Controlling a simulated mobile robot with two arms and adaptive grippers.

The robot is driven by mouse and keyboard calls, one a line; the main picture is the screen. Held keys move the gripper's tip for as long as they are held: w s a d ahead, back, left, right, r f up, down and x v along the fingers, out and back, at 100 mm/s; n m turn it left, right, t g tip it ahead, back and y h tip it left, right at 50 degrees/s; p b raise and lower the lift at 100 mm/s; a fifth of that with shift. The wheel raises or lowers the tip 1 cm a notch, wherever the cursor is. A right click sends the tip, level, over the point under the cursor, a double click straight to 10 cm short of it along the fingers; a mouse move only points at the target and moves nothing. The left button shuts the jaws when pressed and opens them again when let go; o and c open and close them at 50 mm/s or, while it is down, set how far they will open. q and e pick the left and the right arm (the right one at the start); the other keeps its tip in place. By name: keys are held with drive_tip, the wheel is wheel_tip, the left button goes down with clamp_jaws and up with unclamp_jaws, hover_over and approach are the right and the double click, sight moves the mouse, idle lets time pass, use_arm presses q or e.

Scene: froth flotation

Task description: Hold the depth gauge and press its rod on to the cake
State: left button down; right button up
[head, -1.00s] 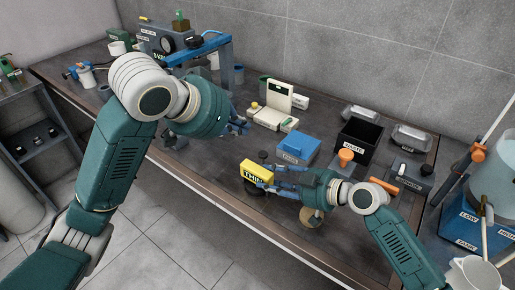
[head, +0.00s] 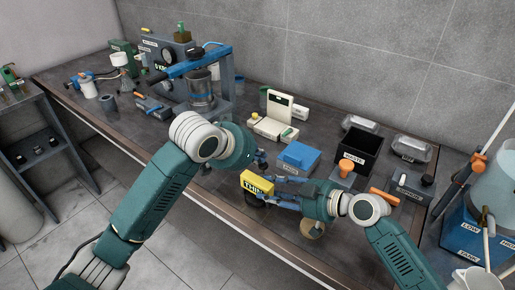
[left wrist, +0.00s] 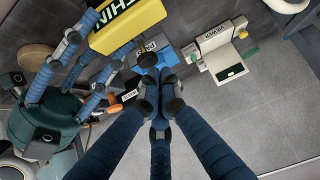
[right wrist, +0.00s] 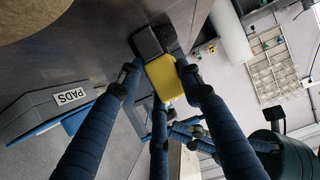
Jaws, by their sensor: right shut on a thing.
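A yellow block with black lettering, seemingly the depth gauge (head: 257,182), is gripped in my right gripper (head: 268,184) near the table's front. It also shows in the right wrist view (right wrist: 164,78), between the fingers, with a dark end piece beyond it. My left gripper (head: 262,160) is just behind the yellow block. In the left wrist view its fingertips (left wrist: 160,78) are drawn together with nothing between them. A tan disc (head: 312,228), which may be the cake, lies partly hidden below my right gripper.
A blue-topped pads box (head: 297,158) stands behind the right gripper. A blue-framed flotation machine (head: 200,80) is at back left. The left table front is clear.

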sight(260, 164)
use_arm(q)
drive_tip(key=shift+f, duration=0.15)
wheel_tip(260, 164, down, 3)
drive_tip(key=shift+r, duration=0.1)
drive_tip(key=shift+s+a+f, duration=0.1)
drive_tip(key=shift+s+f, duration=0.05)
drive_tip(key=shift+f, duration=0.25)
use_arm(e)
drive_tip(key=shift+s+a, duration=0.1)
drive_tip(key=shift+s, duration=0.05)
use_arm(q)
drive_tip(key=shift+f, duration=0.2)
drive_tip(key=shift+s, duration=0.1)
use_arm(e)
drive_tip(key=shift+s+a, duration=0.1)
drive_tip(key=shift+s, duration=0.05)
idle(0.7)
use_arm(q)
drive_tip(key=r, duration=0.4)
drive_tip(key=shift+w+d+r, duration=0.2)
drive_tip(key=shift+r, duration=0.2)
use_arm(e)
drive_tip(key=shift+w, duration=0.25)
use_arm(q)
drive_tip(key=v, duration=1)
drive_tip(key=shift+r, duration=0.3)
use_arm(e)
drive_tip(key=shift+d, duration=0.2)
